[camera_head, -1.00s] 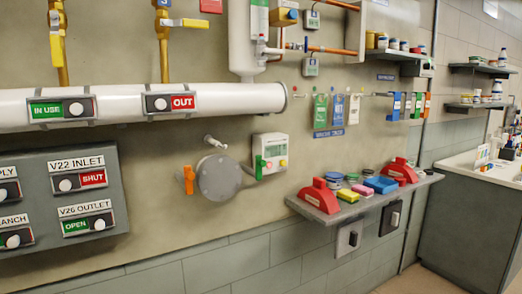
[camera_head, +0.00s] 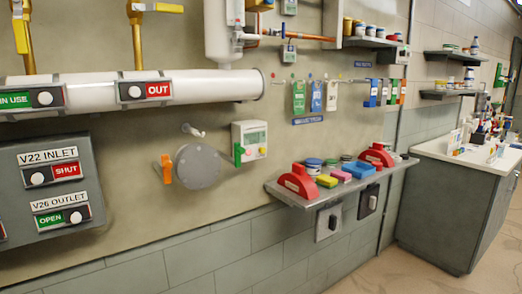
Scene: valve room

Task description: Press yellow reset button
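A small white wall box (camera_head: 249,132) with a greenish display is mounted at the centre of the head view. A small yellow button (camera_head: 262,150) appears at its lower right, too small to read any label. Neither of my grippers is in view, and nothing touches the box.
A round grey disc (camera_head: 198,166) with an orange lever (camera_head: 167,170) is left of the box. Below right, a grey shelf (camera_head: 290,196) juts out, holding red lockout devices and small items.

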